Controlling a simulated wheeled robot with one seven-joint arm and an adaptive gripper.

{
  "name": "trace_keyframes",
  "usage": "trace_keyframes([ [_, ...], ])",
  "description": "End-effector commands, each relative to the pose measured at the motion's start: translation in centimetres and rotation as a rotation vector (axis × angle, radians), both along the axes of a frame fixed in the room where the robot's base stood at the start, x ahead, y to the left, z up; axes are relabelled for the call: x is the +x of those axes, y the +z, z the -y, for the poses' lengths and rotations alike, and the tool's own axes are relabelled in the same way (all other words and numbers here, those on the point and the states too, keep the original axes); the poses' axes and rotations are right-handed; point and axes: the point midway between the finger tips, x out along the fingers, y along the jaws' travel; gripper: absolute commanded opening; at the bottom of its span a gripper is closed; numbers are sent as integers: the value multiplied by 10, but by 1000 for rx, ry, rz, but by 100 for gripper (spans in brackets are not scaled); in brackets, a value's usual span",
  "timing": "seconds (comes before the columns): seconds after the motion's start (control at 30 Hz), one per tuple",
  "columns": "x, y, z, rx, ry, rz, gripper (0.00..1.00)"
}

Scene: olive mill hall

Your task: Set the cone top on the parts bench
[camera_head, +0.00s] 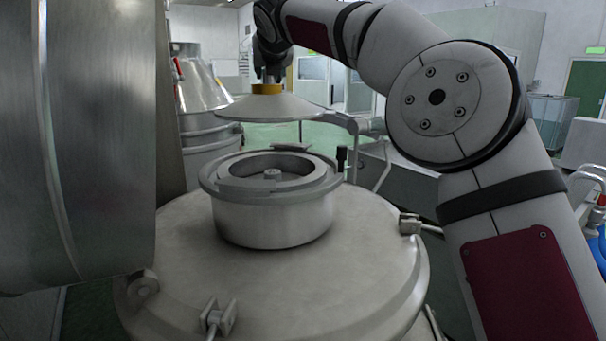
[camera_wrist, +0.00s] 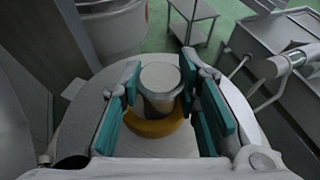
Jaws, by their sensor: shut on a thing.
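The cone top (camera_head: 272,109) is a wide, shallow grey metal cone with a yellow collar and a knob. My gripper (camera_head: 270,76) is shut on its knob and holds it roughly level above the open round neck of a steel vessel, with a clear gap below. In the wrist view the teal finger pads of my gripper (camera_wrist: 158,76) stand on both sides of the grey knob, with the yellow collar under it and the cone top (camera_wrist: 135,146) spreading beyond. A small metal table (camera_wrist: 196,15) at the wrist view's top may be the parts bench; I cannot tell for sure.
The steel vessel (camera_head: 275,290) has an open neck (camera_head: 275,222) with a thick rim and a small black-topped post beside it. A large steel drum (camera_head: 90,140) stands close at the left. A steel trough (camera_wrist: 285,38) is at the wrist view's right. Green floor shows around the table.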

Motion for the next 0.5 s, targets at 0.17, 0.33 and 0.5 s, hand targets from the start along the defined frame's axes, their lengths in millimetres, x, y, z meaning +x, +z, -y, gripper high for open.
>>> trace_keyframes([
  [0.17,-1,-14,1,-1,-1,8,0],
  [0.33,-2,-35,0,-1,1,6,0],
  [0.5,-2,-60,0,-1,2,5,0],
])
